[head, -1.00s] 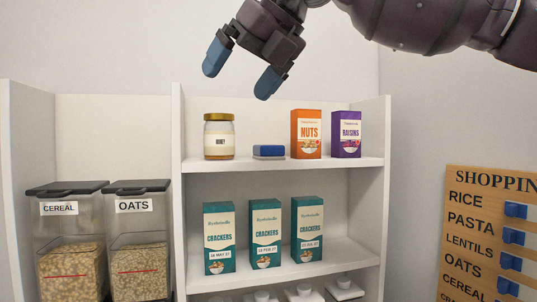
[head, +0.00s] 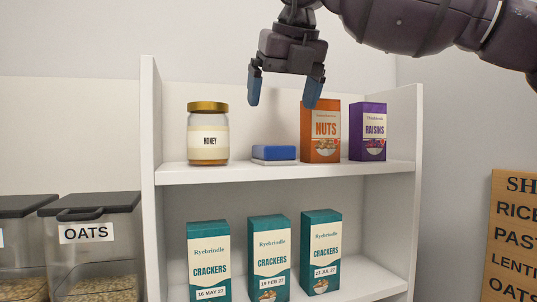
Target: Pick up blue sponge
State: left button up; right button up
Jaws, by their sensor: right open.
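The blue sponge (head: 273,153) lies on the top shelf (head: 200,174), between the honey jar and the nuts box. It has a blue upper part and a pale layer underneath. My right gripper (head: 283,97) is above it in the head view, pointing down, with blue fingertips spread apart and nothing between them. A clear gap shows between the fingertips and the sponge. The right fingertip overlaps the top of the nuts box in the picture. My left gripper is not in view.
The honey jar (head: 208,135) stands left of the sponge. The nuts box (head: 321,132) and raisins box (head: 368,131) stand to its right. Three crackers boxes (head: 268,258) stand on the shelf below. An oats container (head: 92,247) is at lower left.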

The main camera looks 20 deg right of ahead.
aim_at(273, 154)
jog(key=x, duration=0.3)
jog(key=shift+w+f, duration=0.1)
jog(key=shift+f, duration=0.3)
jog(key=shift+w+f, duration=0.2)
jog(key=shift+f, duration=0.1)
jog(key=shift+w+f, duration=0.15)
jog(key=shift+f, duration=0.15)
jog(key=x, duration=0.5)
jog(key=shift+p, duration=0.4)
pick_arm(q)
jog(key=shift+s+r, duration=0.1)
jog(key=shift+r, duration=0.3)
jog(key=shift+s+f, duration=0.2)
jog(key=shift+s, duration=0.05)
pick_arm(e)
jog(key=shift+r, duration=0.1)
jog(key=c, duration=1)
